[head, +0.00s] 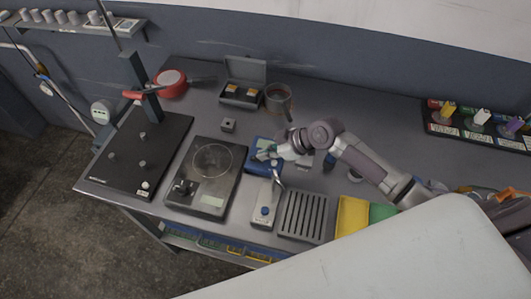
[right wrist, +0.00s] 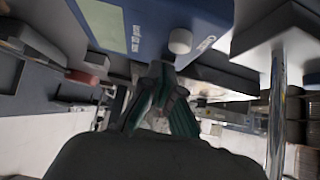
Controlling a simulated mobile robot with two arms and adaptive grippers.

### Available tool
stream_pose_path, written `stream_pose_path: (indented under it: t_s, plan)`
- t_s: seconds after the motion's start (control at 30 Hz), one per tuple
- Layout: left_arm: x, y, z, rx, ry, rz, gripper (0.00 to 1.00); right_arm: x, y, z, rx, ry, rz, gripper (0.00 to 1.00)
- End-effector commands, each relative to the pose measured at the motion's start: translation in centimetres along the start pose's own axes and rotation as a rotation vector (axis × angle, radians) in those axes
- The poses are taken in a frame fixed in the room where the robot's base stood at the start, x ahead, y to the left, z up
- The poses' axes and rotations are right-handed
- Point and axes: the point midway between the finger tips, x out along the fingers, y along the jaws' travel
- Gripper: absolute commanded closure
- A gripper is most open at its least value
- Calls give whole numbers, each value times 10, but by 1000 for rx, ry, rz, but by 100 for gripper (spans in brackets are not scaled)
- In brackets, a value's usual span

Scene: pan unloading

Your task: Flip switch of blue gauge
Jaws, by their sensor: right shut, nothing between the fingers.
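The blue gauge (head: 254,168) stands near the middle of the table in the head view, partly hidden by my right gripper. In the right wrist view the blue gauge (right wrist: 165,22) fills the top, with a pale display and a small white round switch (right wrist: 180,41) on its face. My right gripper (head: 266,154) is at the gauge, shut and empty. In the right wrist view its fingertips (right wrist: 161,70) are together just below and left of the white switch. I cannot tell whether they touch it. My left gripper is not in view.
A scale (head: 205,198) stands left of the gauge. A white device with a blue knob (head: 263,213) and a slotted grey block (head: 304,216) lie in front. A metal mug (head: 278,99) and an open case (head: 243,90) are behind. Yellow (head: 352,215) and green bins are at the right.

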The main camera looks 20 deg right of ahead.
Motion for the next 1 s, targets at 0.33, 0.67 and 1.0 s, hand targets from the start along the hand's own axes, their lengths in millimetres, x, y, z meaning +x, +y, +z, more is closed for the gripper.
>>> stream_pose_path:
  t_s: [0.33, 0.67, 1.0]
  plan:
    - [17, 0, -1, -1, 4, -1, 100, 3, 0, 6, 1, 43, -1, 100]
    - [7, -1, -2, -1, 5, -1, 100, -6, 0, -4, 0, 44, 0, 100]
    - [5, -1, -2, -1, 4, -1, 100, -8, 0, -6, 0, 45, -1, 100]
